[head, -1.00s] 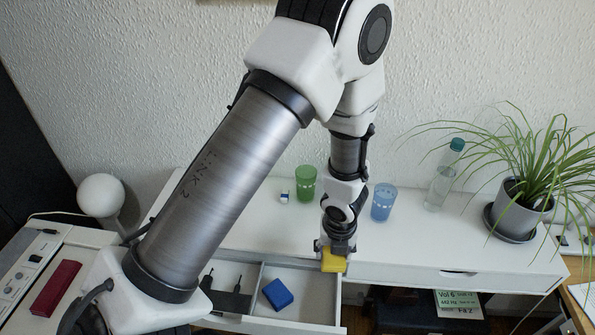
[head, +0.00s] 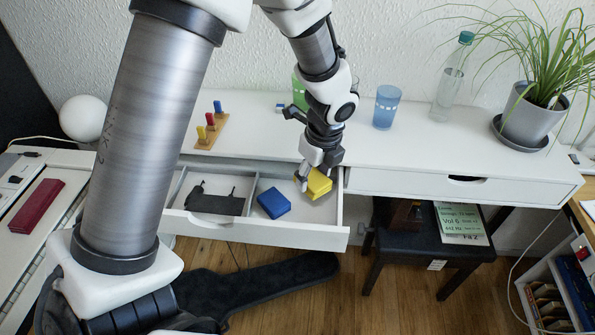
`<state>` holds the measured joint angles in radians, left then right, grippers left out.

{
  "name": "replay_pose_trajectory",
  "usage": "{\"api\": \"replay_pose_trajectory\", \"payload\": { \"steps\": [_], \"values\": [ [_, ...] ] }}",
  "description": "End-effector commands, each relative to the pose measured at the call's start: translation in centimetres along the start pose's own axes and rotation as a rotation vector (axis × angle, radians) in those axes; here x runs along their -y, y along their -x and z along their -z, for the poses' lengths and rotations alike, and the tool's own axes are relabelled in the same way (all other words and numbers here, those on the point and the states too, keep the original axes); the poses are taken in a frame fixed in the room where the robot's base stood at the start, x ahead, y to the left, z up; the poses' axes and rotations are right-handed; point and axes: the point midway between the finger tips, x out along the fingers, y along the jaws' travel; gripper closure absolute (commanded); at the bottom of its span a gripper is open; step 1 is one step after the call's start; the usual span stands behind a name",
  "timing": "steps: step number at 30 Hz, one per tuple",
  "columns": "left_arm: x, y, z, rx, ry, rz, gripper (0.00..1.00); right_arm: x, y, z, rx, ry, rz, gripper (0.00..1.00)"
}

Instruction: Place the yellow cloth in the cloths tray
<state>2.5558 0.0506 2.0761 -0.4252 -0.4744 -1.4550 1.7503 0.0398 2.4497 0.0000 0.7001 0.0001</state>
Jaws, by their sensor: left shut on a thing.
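The yellow cloth (head: 319,184), a small folded block, is held in my left gripper (head: 308,178) in the head view. It is over or inside the right part of the open drawer (head: 290,236); I cannot tell whether it touches the drawer floor. A blue folded cloth (head: 273,203) lies in the same right compartment, just left of the yellow cloth. No separate tray labelled for cloths shows; this compartment is the one holding the blue cloth. My right gripper is not in view.
A black item (head: 214,203) lies in the drawer's left compartment. On the white desk (head: 420,148) stand a blue glass (head: 386,107), a partly hidden green glass (head: 299,93), a bottle (head: 448,90), a potted plant (head: 529,118) and a wooden peg stand (head: 212,131). A dark stool (head: 425,248) stands below.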

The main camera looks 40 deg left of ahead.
Motion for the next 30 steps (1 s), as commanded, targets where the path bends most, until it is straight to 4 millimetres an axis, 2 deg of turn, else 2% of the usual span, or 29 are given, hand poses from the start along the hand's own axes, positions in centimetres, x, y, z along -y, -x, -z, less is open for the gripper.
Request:
{"api": "replay_pose_trajectory", "payload": {
  "steps": [3,13,25,26,27,30],
  "values": [
    [-0.1,-3.0,0.5,-0.001,-0.003,-0.005,0.72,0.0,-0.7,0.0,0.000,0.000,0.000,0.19],
    [-0.1,-8.1,1.3,-0.001,-0.002,-0.003,0.72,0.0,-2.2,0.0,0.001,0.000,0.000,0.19],
    [-0.1,-8.7,1.4,0.000,-0.001,0.000,0.72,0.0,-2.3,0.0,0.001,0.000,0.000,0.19],
    [-0.1,-8.6,1.4,0.000,-0.001,0.000,0.33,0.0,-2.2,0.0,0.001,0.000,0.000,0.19],
    [-0.1,-8.6,1.4,0.000,-0.001,0.000,0.19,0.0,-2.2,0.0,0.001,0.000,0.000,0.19],
    [-0.1,-8.6,1.4,0.000,-0.001,0.000,0.19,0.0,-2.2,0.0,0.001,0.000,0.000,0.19]
  ]
}}
